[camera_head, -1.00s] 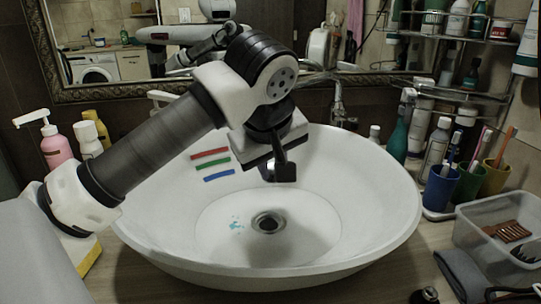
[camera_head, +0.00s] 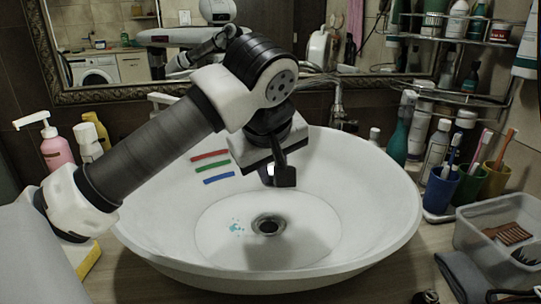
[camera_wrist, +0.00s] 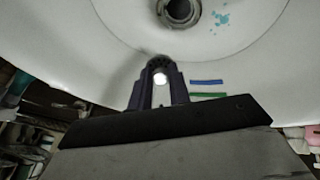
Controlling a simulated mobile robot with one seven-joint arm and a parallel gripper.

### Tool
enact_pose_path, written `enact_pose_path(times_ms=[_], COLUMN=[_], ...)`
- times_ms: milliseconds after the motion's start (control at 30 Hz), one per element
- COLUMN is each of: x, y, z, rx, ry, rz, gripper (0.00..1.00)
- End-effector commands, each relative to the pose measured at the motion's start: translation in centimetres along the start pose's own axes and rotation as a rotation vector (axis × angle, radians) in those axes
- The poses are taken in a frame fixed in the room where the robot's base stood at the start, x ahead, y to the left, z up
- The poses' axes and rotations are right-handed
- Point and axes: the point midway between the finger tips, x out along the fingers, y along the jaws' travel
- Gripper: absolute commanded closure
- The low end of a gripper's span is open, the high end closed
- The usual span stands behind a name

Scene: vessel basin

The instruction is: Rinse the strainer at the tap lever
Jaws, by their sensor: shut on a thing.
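My gripper (camera_head: 278,178) hangs inside the white basin (camera_head: 375,215), above and behind the drain. In the wrist view, the gripper (camera_wrist: 159,88) is shut on a small round thing with a bright centre, which appears to be the strainer (camera_wrist: 160,76). The fingers hide much of it, and in the head view only a pale bit shows by the fingers. The tap (camera_head: 338,103) stands behind the basin, right of my gripper and apart from it. Its lever is hard to make out.
The open drain (camera_head: 268,226) has blue specks (camera_head: 237,228) beside it. Red, green and blue strips (camera_head: 213,163) lie on the basin's left wall. Bottles and cups (camera_head: 441,188) crowd the right, with a clear bin (camera_head: 485,235). A soap pump (camera_head: 55,148) stands left.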

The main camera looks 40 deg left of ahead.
Motion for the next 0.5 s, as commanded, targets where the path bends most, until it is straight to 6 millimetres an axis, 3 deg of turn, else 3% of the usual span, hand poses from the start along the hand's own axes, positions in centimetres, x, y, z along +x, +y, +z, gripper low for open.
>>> enact_pose_path(times_ms=[367, 500], x=[-0.1, -1.0], y=[0.0, -0.2], z=[0.0, 0.2], rx=[0.000, 0.000], ry=[0.000, 0.000], rz=[0.000, 0.000], gripper=[1.00, 1.00])
